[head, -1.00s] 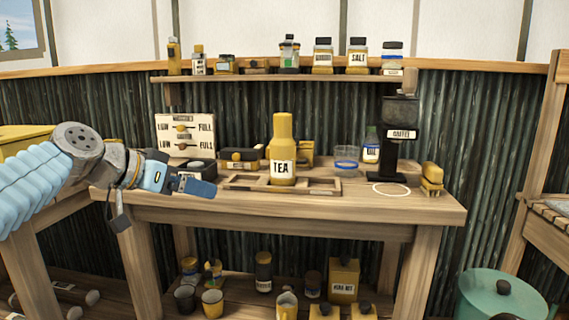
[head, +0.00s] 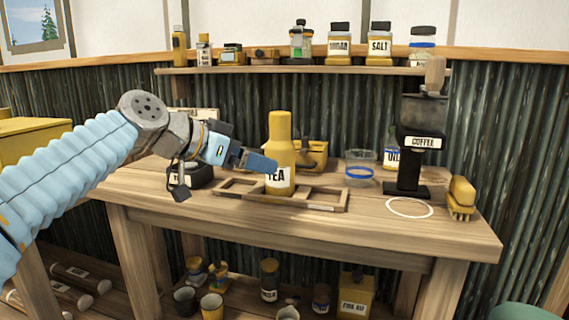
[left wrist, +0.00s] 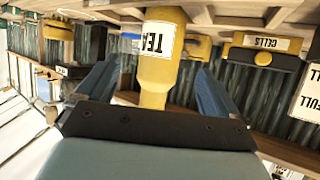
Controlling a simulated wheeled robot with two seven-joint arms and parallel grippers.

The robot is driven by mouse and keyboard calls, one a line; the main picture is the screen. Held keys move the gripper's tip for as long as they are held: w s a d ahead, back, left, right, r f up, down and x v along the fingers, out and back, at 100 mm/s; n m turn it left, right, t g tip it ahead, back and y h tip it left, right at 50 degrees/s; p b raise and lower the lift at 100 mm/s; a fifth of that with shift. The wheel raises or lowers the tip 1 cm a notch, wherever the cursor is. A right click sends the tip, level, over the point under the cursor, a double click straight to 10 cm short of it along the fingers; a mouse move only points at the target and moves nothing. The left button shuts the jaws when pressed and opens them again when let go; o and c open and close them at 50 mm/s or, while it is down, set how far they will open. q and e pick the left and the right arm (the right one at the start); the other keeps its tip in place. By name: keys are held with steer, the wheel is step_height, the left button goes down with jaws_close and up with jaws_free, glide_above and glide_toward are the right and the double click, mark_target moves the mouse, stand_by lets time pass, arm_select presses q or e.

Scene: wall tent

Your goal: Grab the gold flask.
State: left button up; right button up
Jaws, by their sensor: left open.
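The gold flask (head: 280,145), with a white TEA label, stands upright in a wooden tray frame (head: 328,207) on the workbench. My left gripper (head: 262,164) is open just left of the flask, and one blue finger overlaps the flask's label in the head view. In the left wrist view, which is turned upside down, the flask (left wrist: 160,78) stands between the two spread fingers. Contact with either finger cannot be made out. My right gripper is not in view.
A glass jar with a blue band (head: 360,172) and a coffee grinder (head: 420,142) stand to the right of the flask. A yellow box (head: 312,157) is close behind it. A yellow brush (head: 461,197) lies at the bench's right end. The bench front is clear.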

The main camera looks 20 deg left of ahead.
mark_target(280, 168)
arm_select(q)
steer(key=x, duration=0.3)
steer(key=shift+w+d+f+p, duration=0.1)
steer(key=shift+w+d+p, duration=0.05)
steer(key=shift+w+p, duration=0.15)
steer(key=p+x, duration=0.2)
steer(key=x, duration=0.2)
steer(key=shift+w+f, duration=0.15)
steer(key=shift+w+d+f, duration=0.25)
steer(key=shift+f, duration=0.05)
steer(key=shift+c, duration=0.2)
steer(key=c, duration=1.4)
steer(key=shift+r, duration=0.1)
steer(key=shift+c, duration=0.5)
steer(key=shift+r, duration=0.1)
